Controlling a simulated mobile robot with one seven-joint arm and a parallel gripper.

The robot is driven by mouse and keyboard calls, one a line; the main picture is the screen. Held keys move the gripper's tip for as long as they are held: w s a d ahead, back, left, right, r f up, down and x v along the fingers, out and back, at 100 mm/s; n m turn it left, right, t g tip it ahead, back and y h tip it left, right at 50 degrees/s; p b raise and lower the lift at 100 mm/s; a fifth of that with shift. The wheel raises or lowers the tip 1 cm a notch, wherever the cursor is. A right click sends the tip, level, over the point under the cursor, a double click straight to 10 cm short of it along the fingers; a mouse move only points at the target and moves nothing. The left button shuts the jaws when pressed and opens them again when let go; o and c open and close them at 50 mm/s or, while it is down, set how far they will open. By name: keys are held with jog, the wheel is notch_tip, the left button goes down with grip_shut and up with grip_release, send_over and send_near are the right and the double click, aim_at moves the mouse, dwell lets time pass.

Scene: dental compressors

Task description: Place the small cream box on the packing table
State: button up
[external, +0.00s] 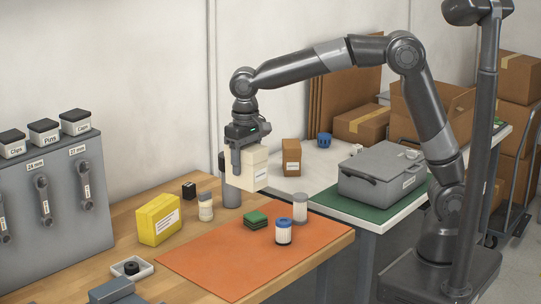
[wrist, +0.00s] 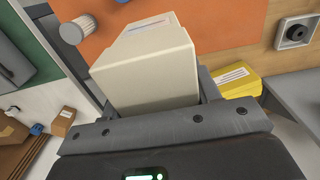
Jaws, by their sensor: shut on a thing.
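The small cream box (external: 252,168) with a white label is between the fingers of my gripper (external: 245,150). My gripper is shut on it and holds it up in the air, over the back edge of the wooden bench where it meets the white-topped table. In the wrist view the cream box (wrist: 150,65) fills the space between the two fingers, with the orange mat below it. The white-topped table (external: 330,180), which looks like the packing table, stands behind and right of the bench. Its surface just behind the box is partly hidden by the box and gripper.
The white table holds a small brown box (external: 291,157), a blue item (external: 324,140), a large carton (external: 362,123) and a grey case (external: 383,172) on a green mat. The bench holds a yellow box (external: 158,218), an orange mat (external: 225,270) and several cylinders.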

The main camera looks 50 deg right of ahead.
notch_tip(320, 180, up, 6)
jog(key=shift+r, duration=0.2)
jog(key=w+d+m, duration=0.3)
jog(key=w+d, duration=0.4)
jog(key=d, duration=0.4)
jog(key=w+d+m, duration=0.3)
jog(key=w+d, duration=0.4)
jog(key=d, duration=0.4)
jog(key=w+d+m, duration=0.3)
jog(key=w+d, duration=0.4)
jog(key=d, duration=0.4)
jog(key=d+m, duration=0.4)
jog(key=d, duration=1.8)
jog(key=s+d+m, duration=0.3)
jog(key=s+d, duration=0.1)
jog(key=d, duration=0.7)
jog(key=s+d+m, duration=0.2)
jog(key=s+d, duration=0.3)
jog(key=d, duration=0.7)
send_over(336, 162)
jog(key=shift+f, duration=14.3)
jog(key=shift+a, duration=0.1)
